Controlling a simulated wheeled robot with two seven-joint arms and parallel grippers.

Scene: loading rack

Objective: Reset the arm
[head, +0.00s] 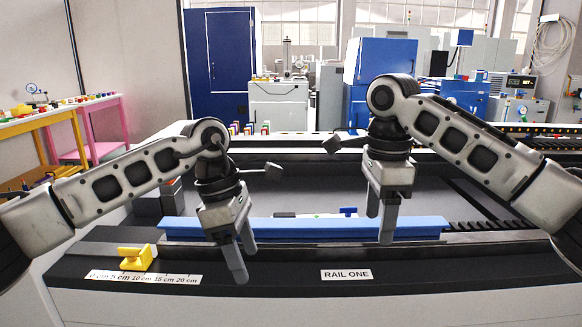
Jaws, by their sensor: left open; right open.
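My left gripper (243,262) hangs pointing down at the left of the rack, in front of the blue rail. It is open and empty, and one finger overlaps the black front ledge in the picture. My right gripper (379,225) also points down, in front of the right half of the rail. It is open with nothing between its fingers. Both arms are bent, with the wrists raised above the rack.
A long blue rail (300,228) lies across the rack. A yellow block (136,257) sits on the front ledge above a centimetre scale (143,278). A "RAIL ONE" label (346,275) is on the front ledge. Tables with small parts stand at the left.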

